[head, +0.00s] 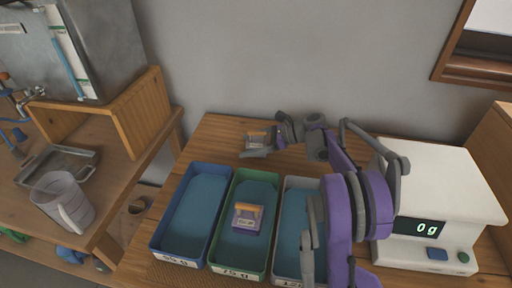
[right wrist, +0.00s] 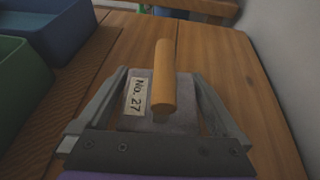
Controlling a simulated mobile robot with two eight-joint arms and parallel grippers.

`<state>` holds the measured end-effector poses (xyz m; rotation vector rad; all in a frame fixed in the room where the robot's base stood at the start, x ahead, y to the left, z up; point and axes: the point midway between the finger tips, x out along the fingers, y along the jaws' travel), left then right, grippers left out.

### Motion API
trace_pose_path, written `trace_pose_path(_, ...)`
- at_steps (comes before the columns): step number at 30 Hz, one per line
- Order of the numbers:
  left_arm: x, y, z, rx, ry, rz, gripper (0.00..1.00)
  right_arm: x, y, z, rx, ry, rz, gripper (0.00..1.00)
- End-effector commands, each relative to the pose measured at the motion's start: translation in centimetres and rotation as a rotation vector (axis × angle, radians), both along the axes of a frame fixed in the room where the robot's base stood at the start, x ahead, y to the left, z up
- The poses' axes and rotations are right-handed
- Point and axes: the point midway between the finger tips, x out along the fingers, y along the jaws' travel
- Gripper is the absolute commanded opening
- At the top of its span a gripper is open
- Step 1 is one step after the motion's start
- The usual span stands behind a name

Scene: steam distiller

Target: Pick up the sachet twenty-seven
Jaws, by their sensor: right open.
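The sachet twenty-seven (right wrist: 188,115) is a grey block with an orange bar handle and a white label reading "No. 27". It lies on the wooden table behind the trays, and it also shows in the head view (head: 254,140). My right gripper (right wrist: 158,98) is open, with one finger on each side of the sachet. Gaps show between the fingers and the sachet in the right wrist view. In the head view the right gripper (head: 266,143) reaches the sachet from the right. My left gripper is not in view.
Blue (head: 160,228), green (head: 222,235) and grey (head: 284,250) trays stand in front; the green one holds another orange-handled sachet (head: 246,219). A white scale (head: 440,190) reading "0 g" stands right. A wall rises behind. A jug (head: 62,200) stands on the left bench.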

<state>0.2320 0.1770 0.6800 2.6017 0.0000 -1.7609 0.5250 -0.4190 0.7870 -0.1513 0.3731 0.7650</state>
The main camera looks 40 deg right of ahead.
Motion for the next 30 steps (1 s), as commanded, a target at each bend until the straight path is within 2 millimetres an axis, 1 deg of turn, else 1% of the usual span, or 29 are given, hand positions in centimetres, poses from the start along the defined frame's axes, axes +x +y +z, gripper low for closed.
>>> trace_pose_path(2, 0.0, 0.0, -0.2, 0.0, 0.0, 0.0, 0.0, 0.3, 0.3, -0.2, 0.0, 0.0, -0.001, 1.0)
trace_pose_path(7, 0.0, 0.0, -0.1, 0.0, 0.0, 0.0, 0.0, 0.3, 0.3, -0.1, -0.001, -0.001, -0.002, 1.0)
trace_pose_path(8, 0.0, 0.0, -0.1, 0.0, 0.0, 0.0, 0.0, 0.3, 0.3, -0.1, -0.001, -0.001, -0.002, 0.98)
trace_pose_path(12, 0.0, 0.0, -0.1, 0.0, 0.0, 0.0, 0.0, 0.3, 0.3, -0.1, -0.001, -0.001, -0.002, 0.73)
trace_pose_path(17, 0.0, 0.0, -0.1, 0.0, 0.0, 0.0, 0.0, 0.3, 0.3, -0.1, 0.0, 0.0, -0.001, 0.44)
trace_pose_path(18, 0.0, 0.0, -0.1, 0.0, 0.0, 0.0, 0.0, 0.3, 0.3, -0.1, 0.0, 0.0, -0.001, 0.37)
trace_pose_path(19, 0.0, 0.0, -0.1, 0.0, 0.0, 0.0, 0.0, 0.3, 0.3, -0.1, 0.0, 0.0, -0.001, 0.32)
trace_pose_path(20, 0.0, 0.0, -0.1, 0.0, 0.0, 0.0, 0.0, 0.3, 0.3, -0.1, 0.0, 0.0, -0.001, 0.28)
trace_pose_path(26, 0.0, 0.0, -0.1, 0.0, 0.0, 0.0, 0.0, 0.3, 0.3, 0.0, 0.0, 0.0, -0.001, 0.28)
trace_pose_path(29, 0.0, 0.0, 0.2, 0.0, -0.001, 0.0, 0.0, 0.3, 0.3, 0.7, 0.0, 0.0, -0.001, 0.28)
trace_pose_path(30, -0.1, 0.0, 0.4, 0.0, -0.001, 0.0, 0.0, 0.3, 0.3, 1.3, -0.001, -0.001, -0.001, 0.28)
